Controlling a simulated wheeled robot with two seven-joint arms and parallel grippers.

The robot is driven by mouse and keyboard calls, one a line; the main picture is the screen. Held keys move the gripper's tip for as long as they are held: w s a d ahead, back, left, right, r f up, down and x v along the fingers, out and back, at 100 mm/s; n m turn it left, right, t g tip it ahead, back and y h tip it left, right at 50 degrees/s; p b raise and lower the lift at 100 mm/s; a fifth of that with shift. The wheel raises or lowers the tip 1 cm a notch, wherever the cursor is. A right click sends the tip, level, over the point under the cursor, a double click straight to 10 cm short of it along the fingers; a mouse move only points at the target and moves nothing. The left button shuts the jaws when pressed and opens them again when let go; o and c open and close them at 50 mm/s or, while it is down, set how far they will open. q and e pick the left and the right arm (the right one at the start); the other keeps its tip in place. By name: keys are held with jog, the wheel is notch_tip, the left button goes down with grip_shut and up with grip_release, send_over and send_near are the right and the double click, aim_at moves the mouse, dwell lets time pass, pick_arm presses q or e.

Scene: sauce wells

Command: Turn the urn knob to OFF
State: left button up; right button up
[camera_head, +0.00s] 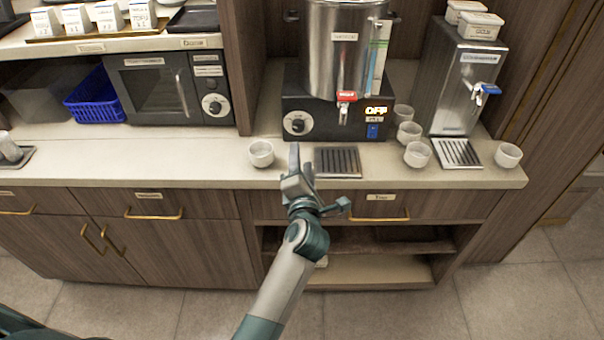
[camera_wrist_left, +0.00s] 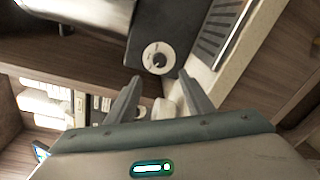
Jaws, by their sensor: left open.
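The urn knob (camera_head: 297,123) is a dark dial on a pale disc, at the left of the urn's black base (camera_head: 335,131). A small panel to the right of the tap shows OFF in lit letters (camera_head: 376,110). My left gripper (camera_head: 301,155) is open in front of and below the knob, apart from it. In the left wrist view the knob (camera_wrist_left: 158,58) shows beyond the gap between the open fingertips (camera_wrist_left: 160,77), with nothing gripped. The knob's pointer is too small to read. My right gripper is not in view.
A white cup (camera_head: 261,154) stands on the counter just left of my gripper, and a drip tray (camera_head: 337,162) lies to its right. The urn's red tap (camera_head: 346,97) hangs above the tray. Several cups and a second dispenser (camera_head: 462,85) stand at right, a microwave (camera_head: 155,88) at left.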

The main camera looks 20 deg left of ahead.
pick_arm(q)
jog(key=shift+v, duration=2)
